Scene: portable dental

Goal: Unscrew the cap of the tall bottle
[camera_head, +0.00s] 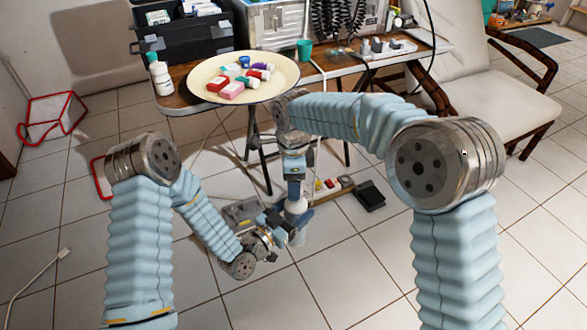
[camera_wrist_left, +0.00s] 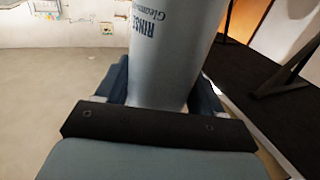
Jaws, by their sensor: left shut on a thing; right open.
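The tall bottle, pale with "RINSE" lettering, fills the middle of the left wrist view (camera_wrist_left: 170,60) between my left gripper's fingers (camera_wrist_left: 165,95). In the head view the bottle (camera_head: 297,207) is upright in front of the table, low in the picture's middle. My left gripper (camera_head: 281,224) is shut on its lower body from the left. My right gripper (camera_head: 294,184) points down directly above the bottle's top, with its jaws open. The cap cannot be made out; the right gripper and wrist cover that spot. Whether the right fingers touch it cannot be told.
The wooden table (camera_head: 185,95) behind holds a cream round tray (camera_head: 285,85) with several small boxes and bottles, a white bottle (camera_head: 160,76), a black toolbox (camera_head: 190,35) and a green cup (camera_head: 304,49). A pale chair (camera_head: 490,95) stands right. A pedal (camera_head: 369,195) lies on the tiled floor.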

